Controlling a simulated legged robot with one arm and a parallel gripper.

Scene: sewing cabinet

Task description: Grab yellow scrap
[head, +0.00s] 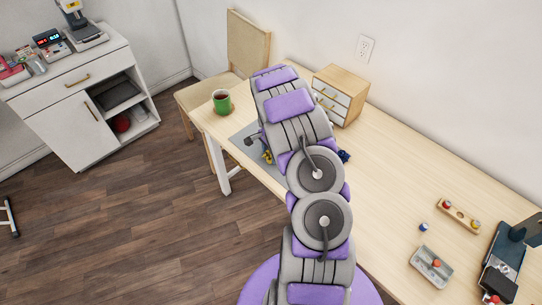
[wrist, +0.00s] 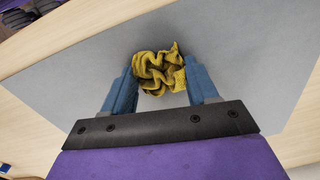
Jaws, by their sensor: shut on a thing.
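The yellow scrap (wrist: 160,70) is a crumpled piece of cloth between the blue fingers of my gripper (wrist: 161,84) in the wrist view. Both fingers touch its sides and are shut on it. A grey mat (wrist: 245,60) lies behind the scrap on the wooden table; I cannot tell whether the scrap is lifted off it. In the head view a little of the yellow scrap (head: 267,157) shows at the left of my arm, over the grey mat (head: 240,135). My arm hides most of the gripper there.
A green mug (head: 221,102) stands at the table's left end. A small drawer box (head: 340,94) stands at the back by the wall. A dark blue item (head: 344,156) lies right of my arm. A grey tray (head: 431,267) sits farther right.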

